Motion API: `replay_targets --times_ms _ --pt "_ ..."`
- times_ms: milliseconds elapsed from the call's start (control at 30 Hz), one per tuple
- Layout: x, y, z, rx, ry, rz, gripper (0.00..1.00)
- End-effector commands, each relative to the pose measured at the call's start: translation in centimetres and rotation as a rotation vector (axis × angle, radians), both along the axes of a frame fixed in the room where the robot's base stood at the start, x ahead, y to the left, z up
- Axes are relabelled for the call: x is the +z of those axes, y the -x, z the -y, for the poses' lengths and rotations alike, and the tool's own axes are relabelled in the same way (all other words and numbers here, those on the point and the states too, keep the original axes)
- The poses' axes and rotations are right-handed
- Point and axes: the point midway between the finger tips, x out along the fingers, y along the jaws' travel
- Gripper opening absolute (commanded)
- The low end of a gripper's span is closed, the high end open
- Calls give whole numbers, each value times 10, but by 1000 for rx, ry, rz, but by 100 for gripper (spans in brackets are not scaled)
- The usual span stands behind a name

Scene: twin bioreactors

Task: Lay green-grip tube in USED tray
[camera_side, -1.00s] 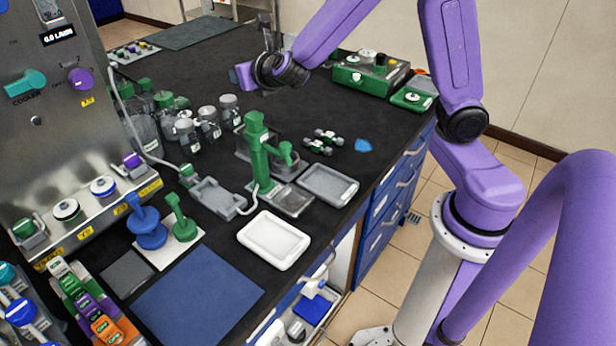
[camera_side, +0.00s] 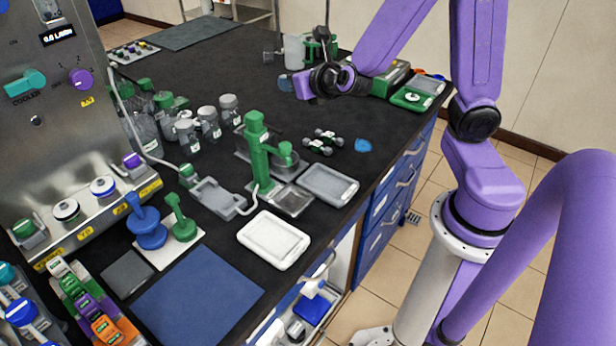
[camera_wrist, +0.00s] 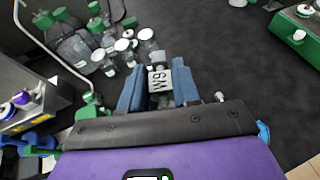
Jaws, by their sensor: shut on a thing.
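My gripper (camera_side: 286,84) is above the far part of the black bench in the side view. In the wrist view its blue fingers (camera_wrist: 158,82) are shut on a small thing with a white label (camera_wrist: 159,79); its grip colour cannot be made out. A white tray (camera_side: 244,236) and a grey tray (camera_side: 327,200) lie near the bench's front edge, both seemingly empty. I cannot read a USED mark on either.
A green stand (camera_side: 259,155) rises beside the grey tray. Several capped bottles (camera_side: 208,122) stand left of it. A green box (camera_side: 412,98) sits at the right edge. A blue mat (camera_side: 200,295) lies in front. The bench middle beyond the stand is mostly clear.

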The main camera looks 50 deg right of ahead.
Motion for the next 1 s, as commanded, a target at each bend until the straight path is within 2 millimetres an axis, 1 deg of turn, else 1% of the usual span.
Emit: replay_targets --times_ms 33,133,200,367,467,567,700,900,1000 --pt "0 0 -13 7 0 -1 2" --pt "0 1 -27 4 0 -2 2" --pt "-1 2 -33 2 1 -4 2" --pt "-1 3 -35 -2 1 -6 2" --pt "3 3 -35 -3 0 -4 2" --pt "11 2 -35 -2 -2 -1 2" --pt "29 2 -35 -1 -4 0 2" --pt "51 3 -35 -2 -3 0 2" --pt "50 8 -56 43 1 -4 2"
